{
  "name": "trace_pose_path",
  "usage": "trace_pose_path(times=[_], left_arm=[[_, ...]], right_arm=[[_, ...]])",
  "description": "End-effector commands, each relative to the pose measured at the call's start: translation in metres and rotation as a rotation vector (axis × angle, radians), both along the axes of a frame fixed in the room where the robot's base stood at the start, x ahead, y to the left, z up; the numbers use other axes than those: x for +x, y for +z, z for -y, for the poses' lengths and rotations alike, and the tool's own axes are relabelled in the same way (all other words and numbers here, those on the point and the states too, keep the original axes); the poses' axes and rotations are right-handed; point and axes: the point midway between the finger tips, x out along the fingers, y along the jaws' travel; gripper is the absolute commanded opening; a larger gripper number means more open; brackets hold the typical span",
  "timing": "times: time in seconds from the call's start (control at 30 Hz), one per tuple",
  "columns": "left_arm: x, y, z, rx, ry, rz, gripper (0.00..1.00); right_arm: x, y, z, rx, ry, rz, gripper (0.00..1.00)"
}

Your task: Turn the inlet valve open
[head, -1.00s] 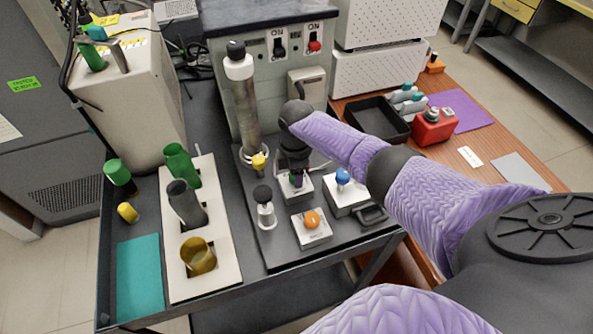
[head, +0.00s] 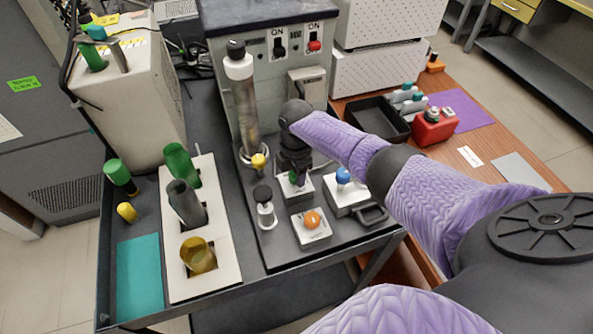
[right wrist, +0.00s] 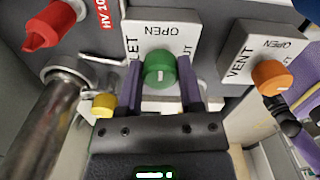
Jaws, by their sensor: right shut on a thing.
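The inlet valve is a green round knob (right wrist: 160,70) on a white block (right wrist: 160,38) marked "OPEN", its label partly hidden but ending in "LET". A white mark on the knob lies roughly in line with my fingers. My right gripper (right wrist: 160,88) is shut on the green knob, with one purple finger on each side. In the head view, my right gripper (head: 297,178) points down onto the same white block (head: 298,190) and hides much of the knob. My left gripper is not in view.
An orange vent knob (right wrist: 271,77) is close on the right in the wrist view. A yellow knob (right wrist: 103,105) and a metal column (right wrist: 45,125) are on the left. A blue knob (head: 343,176) and a black-topped knob (head: 262,193) flank the gripper in the head view.

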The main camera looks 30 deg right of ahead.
Motion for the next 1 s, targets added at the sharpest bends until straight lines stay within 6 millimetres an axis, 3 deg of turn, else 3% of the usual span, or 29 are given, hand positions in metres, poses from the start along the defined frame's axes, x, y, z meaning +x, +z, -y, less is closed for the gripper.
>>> trace_pose_path(times=[0.07,0.1,0.27,0.57,0.8,1.0], left_arm=[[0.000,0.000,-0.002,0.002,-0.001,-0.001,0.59],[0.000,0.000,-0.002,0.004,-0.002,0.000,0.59],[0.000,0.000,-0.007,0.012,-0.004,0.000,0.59],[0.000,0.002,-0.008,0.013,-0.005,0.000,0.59],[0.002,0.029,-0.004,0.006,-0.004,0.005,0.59],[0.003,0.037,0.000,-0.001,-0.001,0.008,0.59]], right_arm=[[0.001,0.001,0.000,0.001,0.002,0.003,0.00],[0.001,0.001,0.000,0.001,0.002,0.003,0.49],[0.001,0.001,0.000,0.000,0.001,0.002,0.82],[0.000,0.004,0.000,0.000,0.000,0.001,0.82],[0.001,0.063,0.000,-0.001,0.002,0.005,0.82],[0.001,0.096,0.000,0.000,0.002,0.003,0.82]])
